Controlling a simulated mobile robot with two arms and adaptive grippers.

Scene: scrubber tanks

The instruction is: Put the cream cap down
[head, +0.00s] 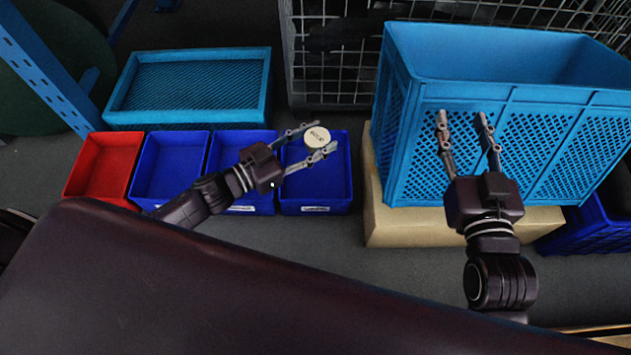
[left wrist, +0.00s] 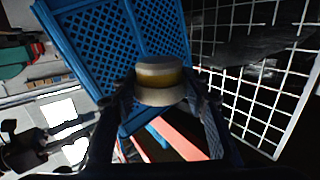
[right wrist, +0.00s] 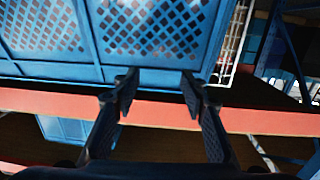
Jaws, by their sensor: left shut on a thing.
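The cream cap (head: 317,137) is round and pale, with dark marks on its top. My left gripper (head: 321,139) is shut on it and holds it over the rightmost small blue bin (head: 335,190). In the left wrist view the cap (left wrist: 160,78) shows a yellowish band around its middle and sits between the two fingers (left wrist: 160,92). Its height above the bin is hard to tell. My right gripper (head: 462,116) is open and empty in front of the large blue crate (head: 510,150). The right wrist view also shows its fingers (right wrist: 159,88) apart with nothing between them.
A red bin (head: 103,165) and two more small blue bins (head: 170,170) stand left of the bin under the cap. A light-blue tray (head: 190,115) lies behind them. The large crate stands on a cardboard box (head: 405,225). A wire cage (head: 330,75) stands at the back.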

